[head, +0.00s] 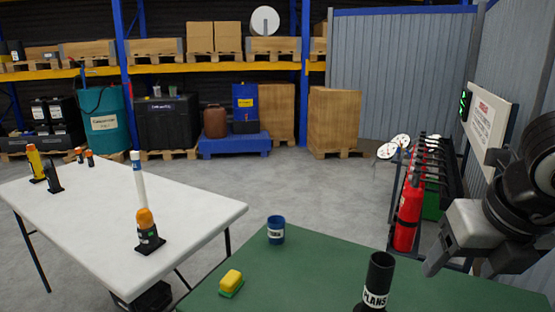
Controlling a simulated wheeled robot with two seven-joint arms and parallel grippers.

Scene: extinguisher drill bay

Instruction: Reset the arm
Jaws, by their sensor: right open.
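My right gripper (438,262) is at the right edge, above the green table (300,272). Its jaws point down and left, and it is open with nothing between them. The dark arm behind it comes in from the right edge. My left gripper is not in view. On the green table stand a blue cup (276,230) with a white label, a black tube (377,285) labelled "PLANS", and a yellow and green sponge (231,283). The tube is left of the gripper and apart from it.
A white table (120,205) at left holds an orange-topped device (147,230), a white cylinder and small radios. Red extinguishers (407,215) stand in a rack at right, near my arm. A sign board (488,125) stands behind. Shelving and crates line the back; the middle floor is clear.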

